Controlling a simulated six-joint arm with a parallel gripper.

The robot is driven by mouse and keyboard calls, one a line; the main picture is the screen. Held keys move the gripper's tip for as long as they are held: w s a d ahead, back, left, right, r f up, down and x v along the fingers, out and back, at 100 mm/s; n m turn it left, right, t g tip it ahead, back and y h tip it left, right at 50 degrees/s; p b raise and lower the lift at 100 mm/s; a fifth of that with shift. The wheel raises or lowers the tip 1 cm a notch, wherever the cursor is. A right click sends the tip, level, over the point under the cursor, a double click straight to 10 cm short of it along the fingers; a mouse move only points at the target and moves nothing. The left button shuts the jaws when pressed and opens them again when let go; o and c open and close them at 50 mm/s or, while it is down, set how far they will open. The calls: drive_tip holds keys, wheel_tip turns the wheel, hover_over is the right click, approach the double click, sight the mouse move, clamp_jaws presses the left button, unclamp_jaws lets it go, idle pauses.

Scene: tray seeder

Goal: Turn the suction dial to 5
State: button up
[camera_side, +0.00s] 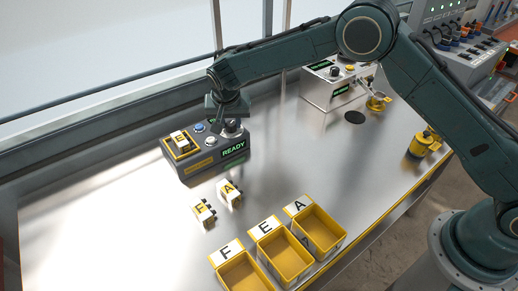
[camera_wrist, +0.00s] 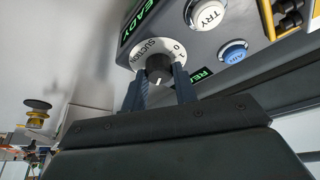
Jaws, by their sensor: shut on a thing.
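The suction dial (camera_wrist: 158,68) is a dark round knob with a white pointer line, set on a white ring marked SUCTION with numbers. In the wrist view my gripper (camera_wrist: 161,85) has one finger on each side of the knob and is shut on it. The pointer's exact number is hard to read, since the fingers hide part of the ring. In the side view my gripper (camera_side: 228,118) points down onto the right end of the grey control box (camera_side: 203,170). The dial is mostly hidden there.
The box has a TRY button (camera_wrist: 208,14), a blue AIR button (camera_wrist: 233,52) and a READY display (camera_side: 233,149). Blocks marked F (camera_side: 203,212) and A (camera_side: 229,193) lie in front. Yellow bins (camera_side: 318,250) stand at the front edge. A second box (camera_side: 325,90) stands behind.

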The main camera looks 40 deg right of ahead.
drive_tip(key=o, duration=1)
drive_tip(key=shift+c, duration=0.2)
drive_tip(key=shift+r, duration=0.1)
drive_tip(key=v, duration=1.3)
drive_tip(key=shift+s+a+r, duration=0.2)
drive_tip(key=shift+r, duration=0.05)
